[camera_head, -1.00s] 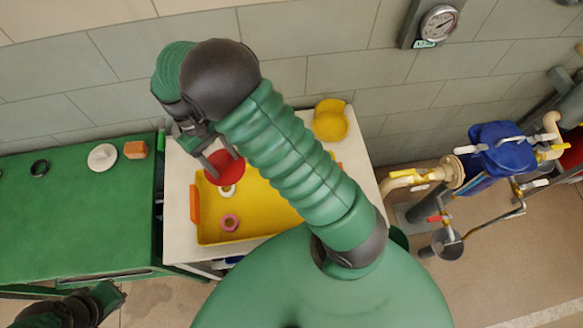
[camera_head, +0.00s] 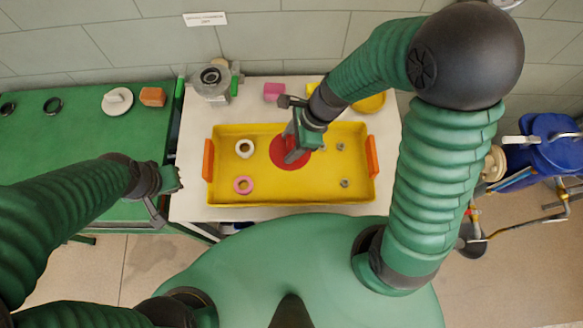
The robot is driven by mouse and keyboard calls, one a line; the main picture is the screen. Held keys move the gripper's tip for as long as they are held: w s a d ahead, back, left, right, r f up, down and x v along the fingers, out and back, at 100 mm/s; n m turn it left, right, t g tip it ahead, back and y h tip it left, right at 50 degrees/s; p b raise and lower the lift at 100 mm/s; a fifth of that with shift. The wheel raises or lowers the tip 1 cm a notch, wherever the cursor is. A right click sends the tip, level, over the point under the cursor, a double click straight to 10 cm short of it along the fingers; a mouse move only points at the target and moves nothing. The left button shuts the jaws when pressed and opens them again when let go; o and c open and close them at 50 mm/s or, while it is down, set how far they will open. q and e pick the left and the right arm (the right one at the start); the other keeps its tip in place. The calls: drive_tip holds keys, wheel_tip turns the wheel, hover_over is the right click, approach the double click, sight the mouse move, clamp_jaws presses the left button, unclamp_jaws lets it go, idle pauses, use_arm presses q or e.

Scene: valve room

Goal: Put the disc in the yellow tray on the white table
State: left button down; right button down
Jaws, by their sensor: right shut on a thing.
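A red disc (camera_head: 279,158) is in my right gripper (camera_head: 294,152), over the middle of the yellow tray (camera_head: 325,192). The gripper is shut on it; its fingers cover part of the disc. I cannot tell whether the disc touches the tray floor. The tray has orange handles and sits on the white table (camera_head: 190,203). My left gripper (camera_head: 163,200) is low at the left, near the gap between the green table and the white table. I cannot tell whether it is open or shut.
The green table (camera_head: 60,150) holds a white lidded piece (camera_head: 117,101) and an orange block (camera_head: 152,97).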

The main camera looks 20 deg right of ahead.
drive_tip(key=shift+m, duration=0.4)
wheel_tip(320, 180, down, 10)
drive_tip(key=b, duration=0.4)
drive_tip(key=shift+f+b, duration=0.25)
drive_tip(key=shift+b, duration=0.05)
drive_tip(key=shift+r, duration=0.1)
drive_tip(key=c, duration=1)
unclamp_jaws()
drive_tip(key=o, duration=0.5)
